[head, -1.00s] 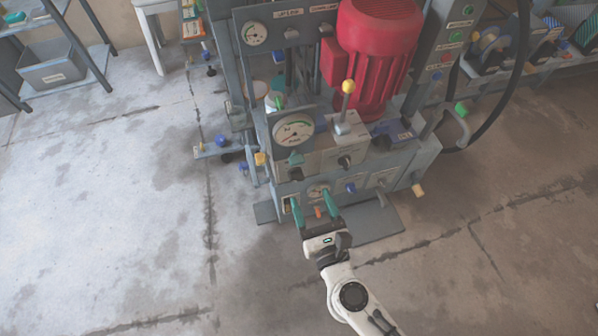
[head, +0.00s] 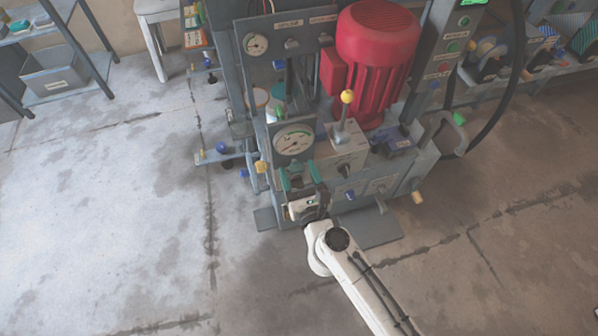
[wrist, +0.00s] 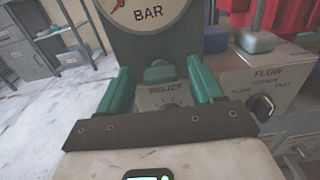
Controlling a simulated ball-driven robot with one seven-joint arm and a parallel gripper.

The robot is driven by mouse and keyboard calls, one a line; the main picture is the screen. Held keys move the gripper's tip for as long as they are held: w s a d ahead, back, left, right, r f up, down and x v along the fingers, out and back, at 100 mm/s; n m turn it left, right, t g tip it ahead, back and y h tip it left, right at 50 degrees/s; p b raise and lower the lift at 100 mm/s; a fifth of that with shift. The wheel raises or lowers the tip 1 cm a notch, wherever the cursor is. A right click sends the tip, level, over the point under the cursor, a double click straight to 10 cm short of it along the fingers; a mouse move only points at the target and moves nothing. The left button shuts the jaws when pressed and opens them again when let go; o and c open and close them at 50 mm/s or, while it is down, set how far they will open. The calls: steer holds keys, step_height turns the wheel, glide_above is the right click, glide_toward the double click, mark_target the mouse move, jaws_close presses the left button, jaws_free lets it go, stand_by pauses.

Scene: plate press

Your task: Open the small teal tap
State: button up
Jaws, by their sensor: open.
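The small teal tap (wrist: 158,73) sits under the BAR gauge, above a plate marked RELIEF, in the wrist view. In the head view the tap (head: 296,168) shows only partly, just below the round gauge, behind my gripper. My gripper (head: 299,177) is open, with its two teal fingers pointing at the press front. In the wrist view the fingers of my gripper (wrist: 160,82) stand left and right of the tap, with a gap on each side. Whether the fingertips reach past the tap's front is hard to tell.
The pressure gauge (head: 293,141) is right above the tap. A FLOW box with a black knob (wrist: 262,107) stands to the right. A yellow-knobbed lever (head: 346,98) and a red motor (head: 377,50) are higher up. The floor at left is clear.

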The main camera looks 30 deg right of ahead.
steer(key=shift+c, duration=0.3)
steer(key=c, duration=1)
steer(key=shift+n, duration=0.4)
steer(key=n+p, duration=0.2)
steer(key=n, duration=0.1)
steer(key=shift+r+n, duration=0.15)
steer(key=shift+n, duration=0.25)
steer(key=n+p, duration=0.2)
steer(key=n, duration=0.2)
steer(key=shift+a, duration=0.15)
steer(key=n+p, duration=0.3)
steer(key=n, duration=0.2)
steer(key=shift+n, duration=0.4)
steer(key=shift+f+n+p, duration=0.25)
steer(key=shift+n+p, duration=0.45)
steer(key=shift+n, duration=1.1)
